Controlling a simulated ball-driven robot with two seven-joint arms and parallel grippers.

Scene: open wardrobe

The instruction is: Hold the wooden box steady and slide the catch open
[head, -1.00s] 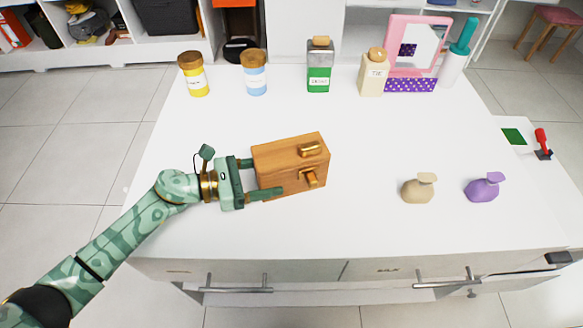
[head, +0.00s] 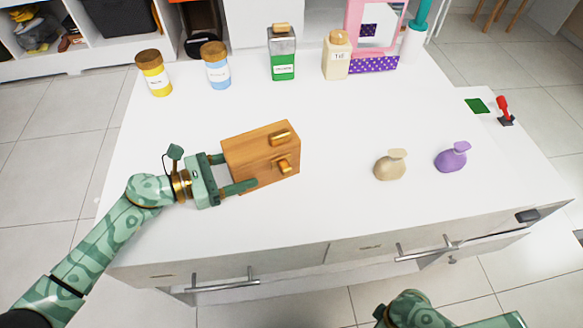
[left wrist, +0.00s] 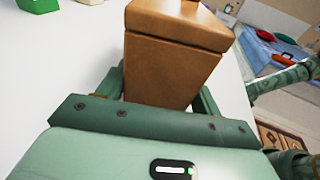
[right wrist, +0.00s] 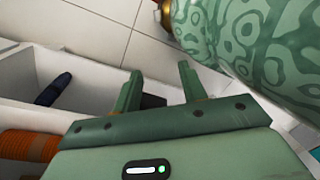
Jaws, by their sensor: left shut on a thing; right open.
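The wooden box (head: 248,157) stands on the white table, with a lid seam near its top. Two brass fittings are on its right-hand face: an upper one (head: 281,139) and a lower one (head: 285,166). I cannot tell which is the sliding catch. My left gripper (head: 230,172) is shut on the box from its left, one finger along each side. The box also fills the middle of the left wrist view (left wrist: 170,75). My right gripper (right wrist: 160,84) is open and empty in the right wrist view, away from the box. Part of my right arm shows at the head view's bottom edge.
A yellow jar (head: 154,75), blue jar (head: 216,67), green bottle (head: 282,55) and cream bottle (head: 337,57) line the back. Table between box and beige bottle is clear.

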